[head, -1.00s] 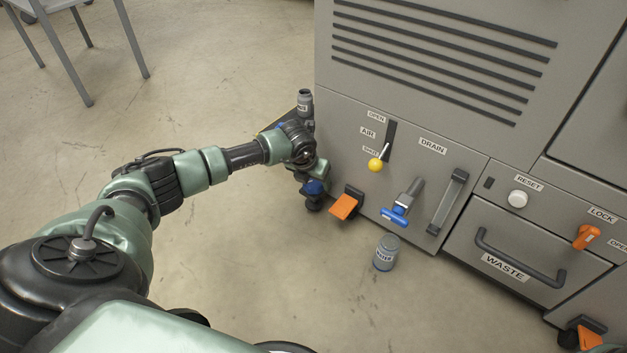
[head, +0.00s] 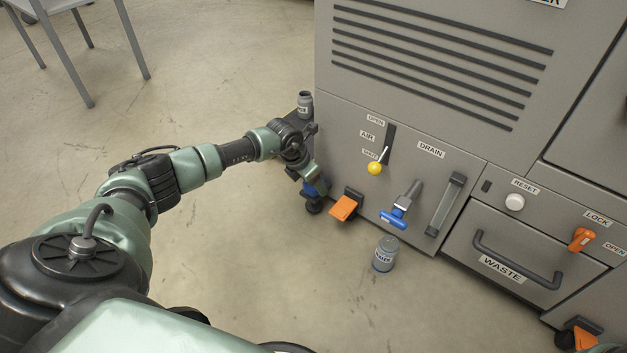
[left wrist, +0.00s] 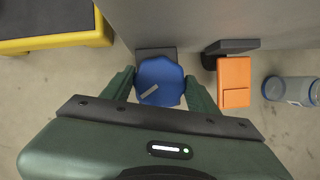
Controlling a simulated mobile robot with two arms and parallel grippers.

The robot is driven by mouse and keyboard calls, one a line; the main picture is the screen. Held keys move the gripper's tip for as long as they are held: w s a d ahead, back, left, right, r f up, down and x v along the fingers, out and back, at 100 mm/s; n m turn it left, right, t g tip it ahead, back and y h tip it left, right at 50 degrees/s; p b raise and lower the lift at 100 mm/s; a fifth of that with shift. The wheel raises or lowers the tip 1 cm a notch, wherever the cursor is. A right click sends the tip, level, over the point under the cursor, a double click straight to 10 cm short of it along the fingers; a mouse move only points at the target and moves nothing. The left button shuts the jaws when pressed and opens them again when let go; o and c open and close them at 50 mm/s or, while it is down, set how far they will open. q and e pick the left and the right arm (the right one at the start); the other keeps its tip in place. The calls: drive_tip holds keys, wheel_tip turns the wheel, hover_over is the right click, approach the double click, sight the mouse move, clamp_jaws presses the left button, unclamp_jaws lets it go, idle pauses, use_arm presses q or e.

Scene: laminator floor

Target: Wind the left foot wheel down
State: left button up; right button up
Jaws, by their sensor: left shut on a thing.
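The left foot wheel (left wrist: 160,82) is a blue knob with a small grey mark on its top. It sits low at the left corner of the grey machine (head: 350,120). In the left wrist view my left gripper (left wrist: 160,92) has a green finger on each side of the wheel and is shut on it. My right gripper is in neither view.
An orange pedal (head: 345,206) juts out just right of the wheel. A grey canister (head: 385,254) stands on the floor, below the blue drain handle (head: 393,219). A yellow-edged step (left wrist: 60,44) lies to the left in the wrist view.

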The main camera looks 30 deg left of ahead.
use_arm(q)
drive_tip(key=shift+f+m+h, duration=0.1)
drive_tip(key=shift+m+h, duration=0.2)
drive_tip(key=shift+m, duration=0.6)
drive_tip(key=m+g+h+b, duration=0.1)
drive_tip(key=m+b, duration=0.1)
drive_tip(key=shift+w+a+f+m, duration=0.1)
drive_tip(key=shift+m, duration=0.3)
drive_tip(key=m+g+b, duration=0.1)
drive_tip(key=m+b, duration=0.2)
drive_tip(key=m, duration=0.1)
drive_tip(key=shift+h, duration=0.4)
drive_tip(key=shift+m+g+b, duration=0.4)
drive_tip(key=shift+m+b, duration=0.3)
drive_tip(key=shift+m, duration=0.2)
drive_tip(key=o, duration=1.4)
drive_tip(key=shift+c, duration=0.2)
drive_tip(key=shift+a+r, duration=0.1)
drive_tip(key=shift+r, duration=0.1)
